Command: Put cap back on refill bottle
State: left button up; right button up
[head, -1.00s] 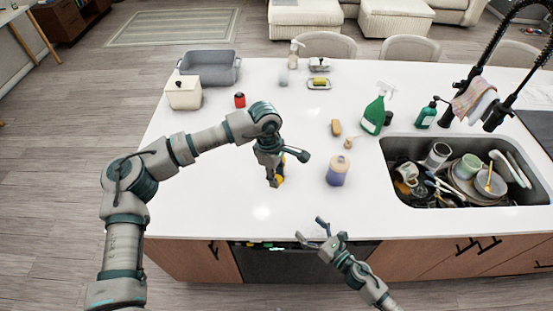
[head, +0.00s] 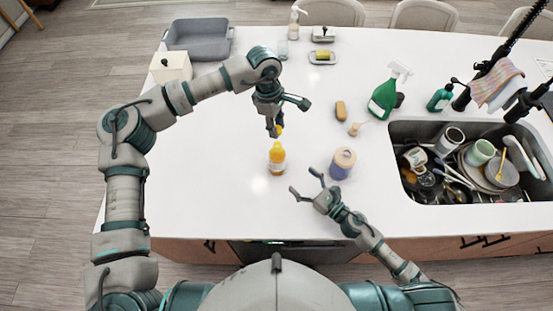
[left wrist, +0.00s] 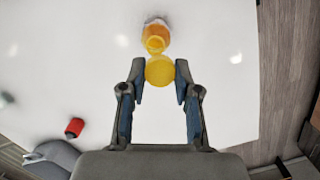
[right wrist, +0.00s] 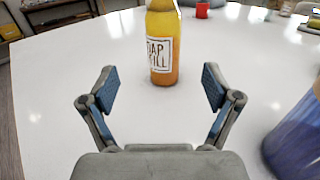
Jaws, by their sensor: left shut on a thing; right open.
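The refill bottle (head: 277,160) is a yellow-orange bottle with a white label, standing upright on the white counter. It also shows in the right wrist view (right wrist: 163,52) and the left wrist view (left wrist: 156,32). My left gripper (head: 275,132) is just beyond the bottle in the head view, shut on a round yellow cap (left wrist: 160,71). The cap is apart from the counter in its fingers and looks beside the bottle's mouth; the exact gap is unclear. My right gripper (head: 305,183) is open and empty, low at the counter's front, facing the bottle.
A purple jar (head: 342,163) stands close right of my right gripper. A sponge (head: 341,111), small brush (head: 355,129) and green spray bottle (head: 384,98) are farther back. The sink (head: 430,197) full of dishes is right. Counter left of the bottle is clear.

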aim_at(283, 162)
pick_arm(q)
jog(key=shift+w+f, duration=0.2)
jog(key=shift+w, duration=0.1)
pick_arm(e)
jog(key=shift+w+a+f, duration=0.1)
jog(key=shift+w, duration=0.25)
pick_arm(q)
jog(key=shift+w+d+f, duration=0.15)
jog(key=shift+w+d, duration=0.05)
jog(key=shift+w, duration=0.1)
pick_arm(e)
jog(key=shift+w+a+f, duration=0.1)
jog(key=shift+w+a, duration=0.15)
jog(key=shift+w, duration=0.25)
jog(key=shift+w+a, duration=0.25)
jog(key=shift+w, duration=0.25)
pick_arm(q)
jog(key=shift+s+a, duration=0.2)
jog(key=shift+a, duration=0.05)
pick_arm(e)
jog(key=x, duration=0.9)
jog(key=shift+a, duration=0.5)
pick_arm(q)
jog(key=shift+d, duration=0.25)
pick_arm(e)
jog(key=shift+d, duration=0.2)
